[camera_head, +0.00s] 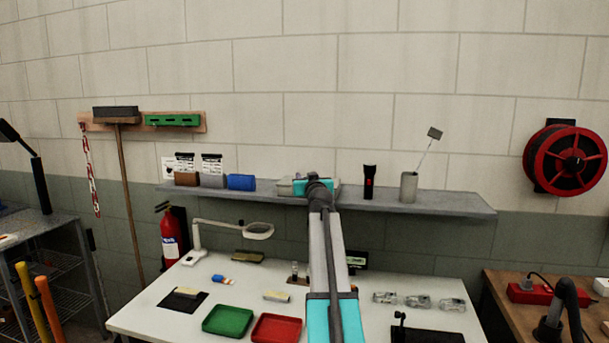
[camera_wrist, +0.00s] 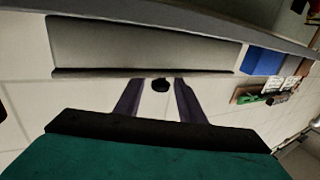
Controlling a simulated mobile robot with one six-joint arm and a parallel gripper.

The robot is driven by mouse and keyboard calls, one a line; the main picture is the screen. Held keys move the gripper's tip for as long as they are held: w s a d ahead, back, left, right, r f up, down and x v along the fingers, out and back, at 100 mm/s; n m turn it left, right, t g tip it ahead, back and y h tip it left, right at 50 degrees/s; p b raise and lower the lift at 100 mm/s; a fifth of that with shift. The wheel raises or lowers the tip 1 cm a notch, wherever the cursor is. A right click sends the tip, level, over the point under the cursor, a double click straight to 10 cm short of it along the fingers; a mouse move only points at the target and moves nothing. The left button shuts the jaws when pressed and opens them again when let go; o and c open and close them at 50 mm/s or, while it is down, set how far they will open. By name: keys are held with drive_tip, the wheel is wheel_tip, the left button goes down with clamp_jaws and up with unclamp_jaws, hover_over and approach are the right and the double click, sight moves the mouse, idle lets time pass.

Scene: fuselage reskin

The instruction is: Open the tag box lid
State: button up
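The tag box (camera_wrist: 145,42) is a grey box on the wall shelf, seen close and upside down in the wrist view. Its lid shows as a dark rim (camera_wrist: 110,72) along one edge and looks shut. In the head view the box (camera_head: 285,187) is mostly hidden behind my arm.
The shelf (camera_head: 450,203) also holds a blue bin (camera_head: 241,182), a grey bin (camera_head: 213,180), a brown bin (camera_head: 187,178), a black flashlight (camera_head: 369,182) and a grey cup (camera_head: 408,187). A white table (camera_head: 150,318) with trays stands below. The wall is close behind the shelf.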

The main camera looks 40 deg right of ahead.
drive_tip(key=shift+p+x, duration=0.35)
drive_tip(key=shift+x, duration=1.25)
clamp_jaws()
